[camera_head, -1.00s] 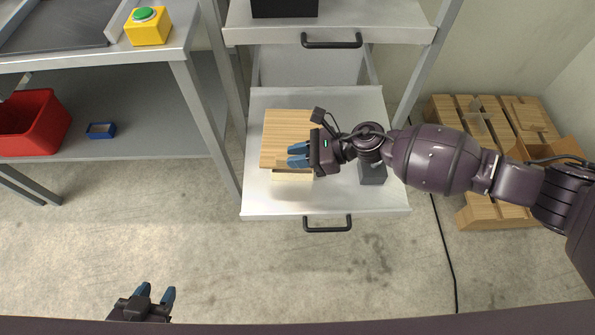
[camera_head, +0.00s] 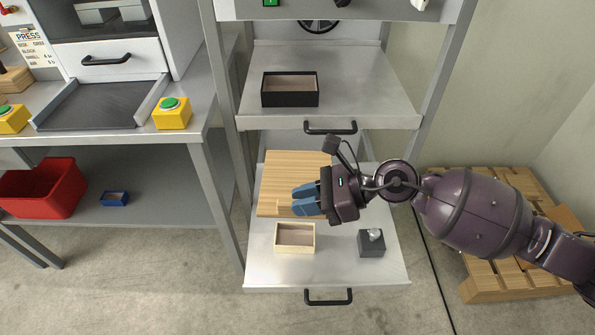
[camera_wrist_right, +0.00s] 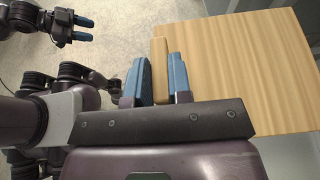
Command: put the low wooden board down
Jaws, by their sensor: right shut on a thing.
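The low wooden board (camera_head: 293,172) is a flat, light wood panel over the back left of the lower pulled-out tray (camera_head: 335,274). My right gripper (camera_head: 303,199) is at its front right part, fingers pointing left. In the right wrist view, the gripper (camera_wrist_right: 160,80) is shut on an upright wooden piece (camera_wrist_right: 159,62) beside the board's broad face (camera_wrist_right: 230,65), which seems to be part of the board. The board seems held above the tray; its underside is hidden. My left gripper (camera_wrist_right: 84,28) shows only in the right wrist view, empty, its fingers apart.
A small open wooden box (camera_head: 295,251) and a dark block with a grey knob (camera_head: 371,246) stand on the tray's front part. A black open box (camera_head: 290,101) sits on the shelf above. Wooden pallets (camera_head: 480,283) lie right.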

